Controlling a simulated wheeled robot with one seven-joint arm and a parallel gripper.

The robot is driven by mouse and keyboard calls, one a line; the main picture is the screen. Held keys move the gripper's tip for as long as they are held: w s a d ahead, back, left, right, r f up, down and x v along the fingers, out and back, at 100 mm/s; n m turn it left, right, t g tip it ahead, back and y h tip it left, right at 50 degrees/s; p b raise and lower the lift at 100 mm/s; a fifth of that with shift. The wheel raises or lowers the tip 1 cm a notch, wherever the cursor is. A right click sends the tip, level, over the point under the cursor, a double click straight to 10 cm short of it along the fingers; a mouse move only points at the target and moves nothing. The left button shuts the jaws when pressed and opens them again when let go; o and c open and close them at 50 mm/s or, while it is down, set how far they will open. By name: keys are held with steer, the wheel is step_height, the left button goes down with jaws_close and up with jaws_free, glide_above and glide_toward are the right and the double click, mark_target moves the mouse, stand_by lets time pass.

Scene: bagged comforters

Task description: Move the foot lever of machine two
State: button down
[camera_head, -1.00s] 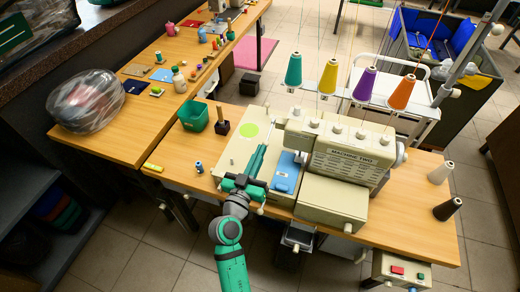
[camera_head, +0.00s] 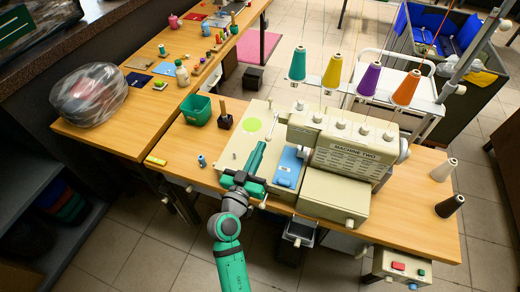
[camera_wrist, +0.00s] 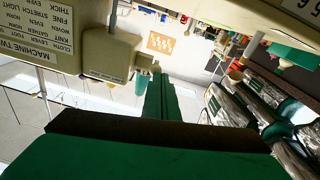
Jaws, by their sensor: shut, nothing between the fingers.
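Machine two (camera_head: 340,160) is a cream sewing machine with its name on the front, standing on the wooden table. My gripper (camera_head: 261,146) is at its left end, over the cream bed and beside the blue plate (camera_head: 288,167). Its green fingers are shut with nothing between them. In the wrist view my gripper (camera_wrist: 157,78) points at a small pale knob (camera_wrist: 145,62) beside a cream box-shaped part (camera_wrist: 110,52). The tips look close to the knob; I cannot tell whether they touch. I cannot tell for sure whether this knob is the foot lever.
Thread cones (camera_head: 367,79) stand behind the machine. A green bin (camera_head: 196,110) and a dark block with a peg (camera_head: 225,119) are left of the bed. A bagged bundle (camera_head: 88,95) lies far left. A control box (camera_head: 402,268) hangs below the front edge.

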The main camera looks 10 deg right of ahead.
steer(key=s+a+f+n+y, duration=0.1)
steer(key=s+a+f+y, duration=0.25)
steer(key=s+f, duration=0.3)
steer(key=s+a+f+n+g+y, duration=0.1)
steer(key=s+a+f+n+y, duration=0.1)
steer(key=s+a+f, duration=0.45)
steer(key=s+a+f+n+y, duration=0.15)
steer(key=s+f, duration=0.25)
steer(key=s, duration=0.5)
steer(key=s+r+y, duration=0.1)
steer(key=s+r, duration=0.3)
steer(key=s, duration=0.4)
steer(key=s+r+y, duration=0.2)
steer(key=s+r, duration=0.2)
steer(key=s, duration=0.4)
steer(key=shift+s+d+r+t+y, duration=0.2)
steer(key=shift+s+r+t+y, duration=0.1)
steer(key=shift+n, duration=0.25)
steer(key=shift+w, duration=0.1)
